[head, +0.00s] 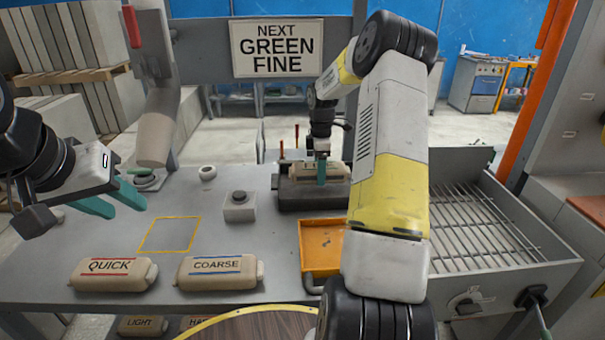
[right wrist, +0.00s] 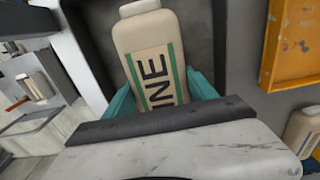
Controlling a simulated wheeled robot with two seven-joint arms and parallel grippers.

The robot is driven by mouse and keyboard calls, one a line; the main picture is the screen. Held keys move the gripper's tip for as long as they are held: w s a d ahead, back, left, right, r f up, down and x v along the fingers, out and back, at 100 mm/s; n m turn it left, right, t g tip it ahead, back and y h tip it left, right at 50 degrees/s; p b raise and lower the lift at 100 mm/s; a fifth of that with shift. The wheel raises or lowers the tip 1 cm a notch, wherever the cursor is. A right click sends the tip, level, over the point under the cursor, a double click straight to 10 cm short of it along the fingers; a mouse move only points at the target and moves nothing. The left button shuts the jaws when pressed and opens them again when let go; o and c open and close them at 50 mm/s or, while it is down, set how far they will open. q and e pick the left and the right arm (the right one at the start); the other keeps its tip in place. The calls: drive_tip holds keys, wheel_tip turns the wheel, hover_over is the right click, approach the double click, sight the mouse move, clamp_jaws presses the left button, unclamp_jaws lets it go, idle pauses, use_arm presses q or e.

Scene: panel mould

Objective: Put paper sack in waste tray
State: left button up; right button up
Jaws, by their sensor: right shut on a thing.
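My right gripper (head: 321,174) is shut on a paper sack (head: 338,171) at the dark grey box (head: 312,198) at the back of the bench. In the right wrist view the sack (right wrist: 150,45) is beige with green stripes and letters ending in "NE", between the teal fingers (right wrist: 162,88). I cannot tell whether it touches the box floor. An orange tray (head: 318,264), probably the waste tray, lies in front of the box, partly behind my right arm. My left gripper (head: 127,204) is open and empty above the bench's left side.
Sacks marked QUICK (head: 112,274) and COARSE (head: 218,274) lie along the front of the bench. A yellow-outlined square (head: 168,236) is bare. A grey button box (head: 240,208) stands mid-bench. A barred grate (head: 470,235) is at right. A sign (head: 276,47) reads NEXT GREEN FINE.

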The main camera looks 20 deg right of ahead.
drive_tip(key=shift+f, duration=1.85)
drive_tip(key=shift+f, duration=0.2)
drive_tip(key=o, duration=1.4)
drive_tip(key=shift+r, duration=0.1)
